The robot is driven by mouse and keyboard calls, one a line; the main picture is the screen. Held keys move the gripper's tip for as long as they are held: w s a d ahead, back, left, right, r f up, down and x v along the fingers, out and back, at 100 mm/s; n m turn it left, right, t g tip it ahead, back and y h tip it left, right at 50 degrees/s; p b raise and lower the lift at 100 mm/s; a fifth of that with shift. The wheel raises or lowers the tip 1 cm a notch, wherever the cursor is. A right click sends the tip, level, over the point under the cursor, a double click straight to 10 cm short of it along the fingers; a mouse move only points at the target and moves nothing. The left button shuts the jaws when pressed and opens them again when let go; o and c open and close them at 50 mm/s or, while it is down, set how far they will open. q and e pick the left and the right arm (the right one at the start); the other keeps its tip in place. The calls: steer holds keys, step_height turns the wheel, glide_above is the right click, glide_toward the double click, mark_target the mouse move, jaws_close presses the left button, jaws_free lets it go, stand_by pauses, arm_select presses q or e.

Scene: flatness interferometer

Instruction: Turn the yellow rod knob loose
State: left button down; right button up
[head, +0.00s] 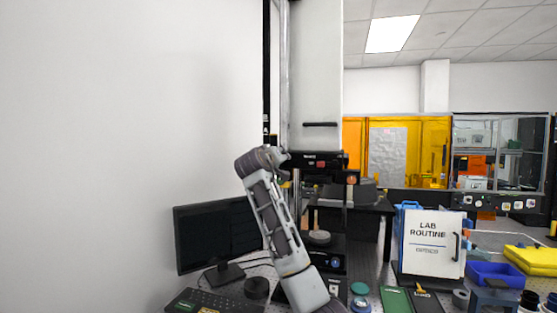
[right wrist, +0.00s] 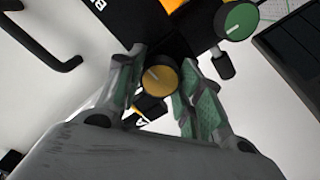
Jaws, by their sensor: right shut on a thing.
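The yellow rod knob (right wrist: 160,80) is round with a dark pointer mark and faces the camera in the right wrist view. My right gripper (right wrist: 162,70) has its two green-padded fingers on either side of this knob and is shut on it. In the head view my right arm rises from the bottom, its wrist beside the tall instrument column (head: 284,80). The fingers and the knob cannot be made out there. My left gripper is in neither view.
A green knob (right wrist: 238,20) sits on the dark bracket right of the yellow one, and a black handle (right wrist: 48,40) is at left. In the head view a monitor (head: 215,236) stands left of my arm. A lab routine sign (head: 432,243) and blue bin (head: 495,274) are right.

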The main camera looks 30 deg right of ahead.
steer(key=o, duration=1)
steer(key=shift+s+a, duration=0.1)
steer(key=v, duration=1.1)
steer(key=shift+s+a, duration=0.25)
steer(key=shift+a, duration=0.05)
